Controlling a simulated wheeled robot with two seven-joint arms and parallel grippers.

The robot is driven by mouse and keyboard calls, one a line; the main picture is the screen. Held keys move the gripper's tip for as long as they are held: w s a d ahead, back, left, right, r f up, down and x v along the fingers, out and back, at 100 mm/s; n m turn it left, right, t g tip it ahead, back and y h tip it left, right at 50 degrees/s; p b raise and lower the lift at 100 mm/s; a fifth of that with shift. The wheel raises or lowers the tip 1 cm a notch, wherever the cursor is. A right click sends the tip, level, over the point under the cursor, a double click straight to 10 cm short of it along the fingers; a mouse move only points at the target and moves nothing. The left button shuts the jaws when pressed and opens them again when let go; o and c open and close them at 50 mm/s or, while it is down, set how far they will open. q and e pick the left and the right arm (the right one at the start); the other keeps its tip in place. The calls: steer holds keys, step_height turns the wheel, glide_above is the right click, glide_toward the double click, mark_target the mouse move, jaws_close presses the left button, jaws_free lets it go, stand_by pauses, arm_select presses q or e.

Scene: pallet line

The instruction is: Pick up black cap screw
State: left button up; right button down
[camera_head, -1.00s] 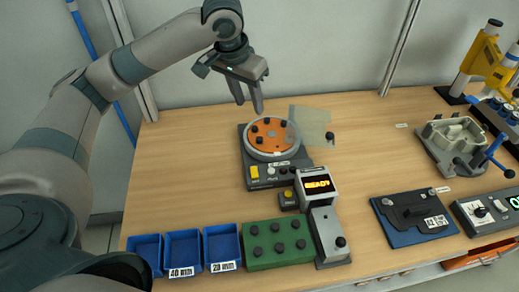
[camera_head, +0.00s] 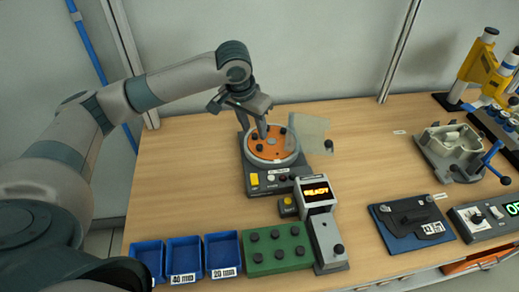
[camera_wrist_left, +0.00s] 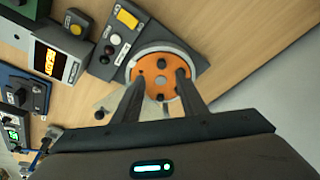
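Several black cap screws stand on the orange disc (camera_head: 266,155) of a round feeder, such as one screw (camera_head: 260,149) beside a fingertip. My left gripper (camera_head: 252,129) hangs over the far-left part of this disc, fingers down, open. In the left wrist view, the fingers (camera_wrist_left: 159,78) spread across the disc (camera_wrist_left: 148,68) with nothing held between them. A screw (camera_wrist_left: 161,64) shows between and beyond the fingertips. Contact with the disc cannot be told. One more screw (camera_head: 328,144) lies by a pale sheet. My right gripper is out of view.
Near the front edge are blue bins (camera_head: 185,258), a green block (camera_head: 277,247) with several black screws, and a grey device with a lit READY display (camera_head: 316,191). A dark blue fixture (camera_head: 411,224) and a grey casting (camera_head: 449,142) stand right. Wood between is clear.

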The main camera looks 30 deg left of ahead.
arm_select(q)
glide_above(259, 146)
steer(key=s, duration=0.2)
steer(key=shift+f+p, duration=0.4)
steer(key=shift+f, duration=1.7)
steer(key=shift+w+f+p, duration=0.2)
steer(key=shift+f+p, duration=0.35)
steer(key=p+x, duration=0.1)
steer(key=x, duration=0.2)
steer(key=shift+w, duration=0.1)
steer(key=shift+w+f, duration=0.1)
steer(key=shift+f, duration=0.4)
jaws_close()
